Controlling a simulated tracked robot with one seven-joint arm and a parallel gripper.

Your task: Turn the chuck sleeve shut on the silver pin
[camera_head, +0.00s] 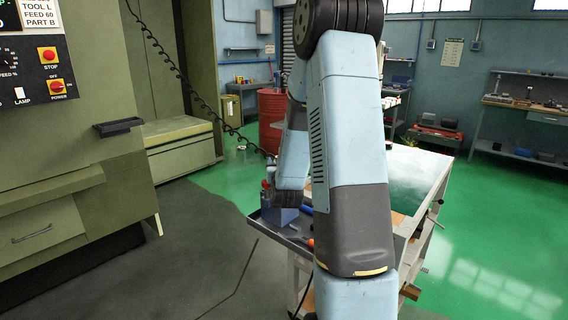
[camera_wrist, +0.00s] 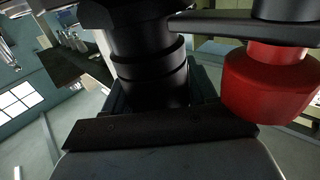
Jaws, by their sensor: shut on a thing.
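The chuck sleeve (camera_wrist: 148,62) is a black, ringed cylinder in the middle of the wrist view. My gripper (camera_wrist: 155,100) is shut on it; a dark bar of the gripper lies across the foreground. The fingertips are largely out of sight, so their exact contact does not show. I cannot make out the silver pin in either view. In the head view my arm hides most of the work spot, and my wrist ends at a blue-grey block (camera_head: 278,216) on the cart's tray (camera_head: 270,232).
A red cylinder (camera_wrist: 268,82) under a black arm-like piece is close on the right in the wrist view. The cart's pale top (camera_head: 415,185) extends behind my arm. A green machine (camera_head: 60,150) stands left. Open floor (camera_head: 490,240) lies right.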

